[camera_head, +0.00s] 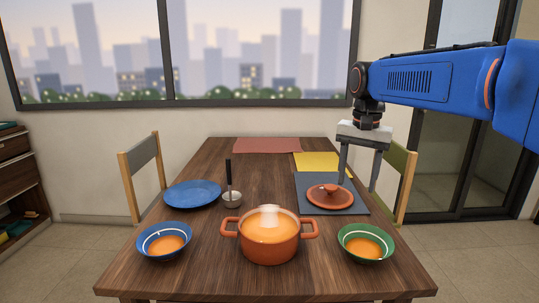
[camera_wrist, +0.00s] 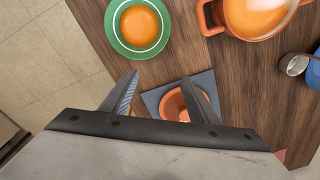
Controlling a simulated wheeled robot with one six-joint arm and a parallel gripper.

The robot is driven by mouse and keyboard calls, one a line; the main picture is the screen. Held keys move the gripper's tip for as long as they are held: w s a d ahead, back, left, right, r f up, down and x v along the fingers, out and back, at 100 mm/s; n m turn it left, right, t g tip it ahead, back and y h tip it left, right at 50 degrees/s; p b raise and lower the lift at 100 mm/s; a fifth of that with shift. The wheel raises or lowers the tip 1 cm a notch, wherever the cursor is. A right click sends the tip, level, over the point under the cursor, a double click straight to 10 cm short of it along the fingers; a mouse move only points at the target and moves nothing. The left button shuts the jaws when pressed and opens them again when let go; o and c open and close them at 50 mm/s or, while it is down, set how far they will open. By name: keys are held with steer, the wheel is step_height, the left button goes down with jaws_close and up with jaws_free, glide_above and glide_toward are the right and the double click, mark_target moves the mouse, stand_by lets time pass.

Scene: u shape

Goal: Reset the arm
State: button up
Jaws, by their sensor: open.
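My blue arm reaches in from the right in the head view. My gripper (camera_head: 359,182) points down with its two grey fingers apart and nothing between them, above the right side of the table. In the wrist view my gripper (camera_wrist: 161,88) is also open and empty.
An orange pot (camera_head: 268,249) of soup stands at the front middle, between a blue bowl (camera_head: 163,254) and a green bowl (camera_head: 350,234). A ladle (camera_head: 231,197) stands beside a blue plate (camera_head: 192,194). A chair (camera_head: 402,172) is close right of the gripper.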

steer(key=s+d+f+n, duration=0.1)
steer(key=s+f, duration=0.1)
steer(key=s, duration=0.2)
steer(key=s+d+f+n+t, duration=0.1)
steer(key=s, duration=0.4)
steer(key=s+d+f+t, duration=0.1)
steer(key=s+f, duration=0.1)
steer(key=s, duration=0.3)
steer(key=shift+d+f+n, duration=0.25)
steer(key=shift+f+n, duration=0.1)
steer(key=shift+n, duration=0.05)
steer(key=s+d+f+n+t, duration=0.2)
steer(key=s+f+n, duration=0.1)
steer(key=s+f, duration=0.8)
steer(key=shift+s+f, duration=0.4)
steer(key=shift+s, duration=0.6)
